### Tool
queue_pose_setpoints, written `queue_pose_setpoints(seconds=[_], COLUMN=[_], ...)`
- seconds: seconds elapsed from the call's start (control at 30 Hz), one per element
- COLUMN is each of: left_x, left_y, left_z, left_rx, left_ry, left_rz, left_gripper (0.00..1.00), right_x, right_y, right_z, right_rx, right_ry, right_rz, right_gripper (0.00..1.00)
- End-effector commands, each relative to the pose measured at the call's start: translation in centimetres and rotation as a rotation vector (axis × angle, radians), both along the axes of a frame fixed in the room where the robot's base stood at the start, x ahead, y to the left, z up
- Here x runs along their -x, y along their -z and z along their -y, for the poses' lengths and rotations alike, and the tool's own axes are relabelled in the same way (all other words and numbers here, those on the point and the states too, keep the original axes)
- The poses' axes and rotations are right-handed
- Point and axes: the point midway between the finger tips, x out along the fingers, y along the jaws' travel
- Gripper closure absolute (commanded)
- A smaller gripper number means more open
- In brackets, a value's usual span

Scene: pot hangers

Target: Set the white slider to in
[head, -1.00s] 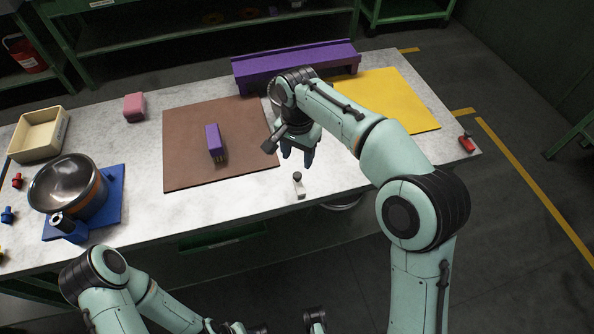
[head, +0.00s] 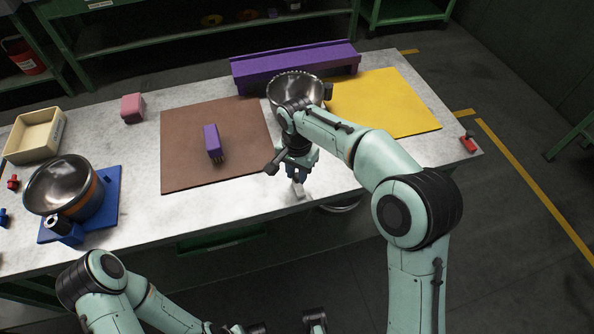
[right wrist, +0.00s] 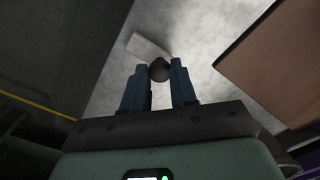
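The white slider (head: 299,190) is a small pale plate with a dark knob, near the front edge of the grey table. My right gripper (head: 296,177) is down at it from above and hides part of it in the head view. In the right wrist view the dark knob (right wrist: 160,70) sits between the blue fingertips of my right gripper (right wrist: 160,75) and fills the gap. The pale plate (right wrist: 148,46) extends beyond the fingertips. No in or out marking is readable. My left arm is at the bottom left of the head view; its fingers do not show.
A brown mat (head: 180,165) with a purple block (head: 212,142) lies to the left. A metal bowl (head: 290,88) stands behind my right wrist, before a purple rail (head: 255,72). A yellow mat (head: 405,105) is at right. Another bowl (head: 60,182) is at far left.

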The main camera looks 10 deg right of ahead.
Motion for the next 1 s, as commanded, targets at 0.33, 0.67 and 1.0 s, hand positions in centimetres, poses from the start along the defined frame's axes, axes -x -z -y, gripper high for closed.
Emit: queue_pose_setpoints(seconds=[0.33, 0.67, 1.0], left_x=[0.2, 0.1, 0.1], left_y=[-0.9, -2.3, -2.2], left_z=[0.0, 0.0, 0.0], left_rx=[0.002, 0.002, 0.003], left_ry=[0.002, 0.003, 0.004], left_rz=[-0.010, -0.014, -0.015], left_gripper=[0.57, 0.57, 0.57], right_x=[-0.2, -0.3, -0.3], right_y=[-0.3, -0.2, -0.1], right_z=[4.0, 10.2, 10.7], right_rx=[0.001, -0.001, 0.004], right_ry=[0.006, 0.002, 0.002], right_rz=[-0.001, -0.001, 0.001], right_gripper=[1.00, 1.00, 0.70])
